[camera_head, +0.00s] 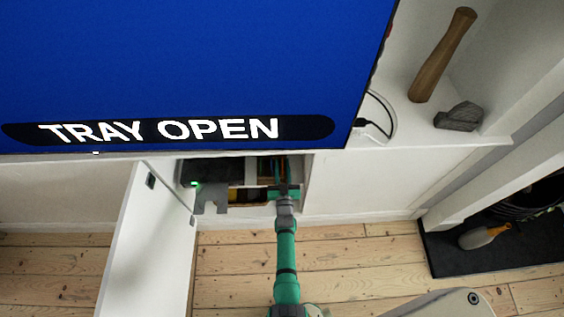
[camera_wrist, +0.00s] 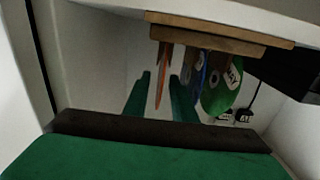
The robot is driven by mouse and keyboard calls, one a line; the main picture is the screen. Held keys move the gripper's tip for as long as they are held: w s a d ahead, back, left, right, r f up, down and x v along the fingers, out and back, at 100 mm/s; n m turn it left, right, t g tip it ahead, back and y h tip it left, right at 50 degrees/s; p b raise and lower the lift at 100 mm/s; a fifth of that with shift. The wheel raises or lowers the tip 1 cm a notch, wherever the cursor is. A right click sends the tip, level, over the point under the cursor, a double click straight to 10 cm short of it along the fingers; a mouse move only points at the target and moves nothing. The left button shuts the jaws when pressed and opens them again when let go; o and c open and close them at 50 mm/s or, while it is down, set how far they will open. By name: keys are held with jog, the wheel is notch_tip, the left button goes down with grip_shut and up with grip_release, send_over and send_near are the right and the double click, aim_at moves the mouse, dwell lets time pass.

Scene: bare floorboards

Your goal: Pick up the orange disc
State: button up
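The orange disc (camera_wrist: 162,75) shows edge-on in the wrist view, standing in a wooden rack (camera_wrist: 220,38). My gripper (camera_wrist: 161,95) is open, with its two green fingers on either side of the disc. A gap shows between the disc and each finger. A blue disc (camera_wrist: 201,72) and a green disc (camera_wrist: 222,92) stand in the same rack to the right. In the head view my gripper (camera_head: 284,191) reaches into the open cabinet; the orange disc cannot be made out clearly there.
A black player (camera_head: 212,171) with a green light and an extended grey tray (camera_head: 211,199) is left of my gripper. The white cabinet door (camera_head: 147,240) stands open at left. A screen (camera_head: 190,60) reads "TRAY OPEN".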

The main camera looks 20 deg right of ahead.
grip_shut()
jog(key=shift+r, duration=0.15)
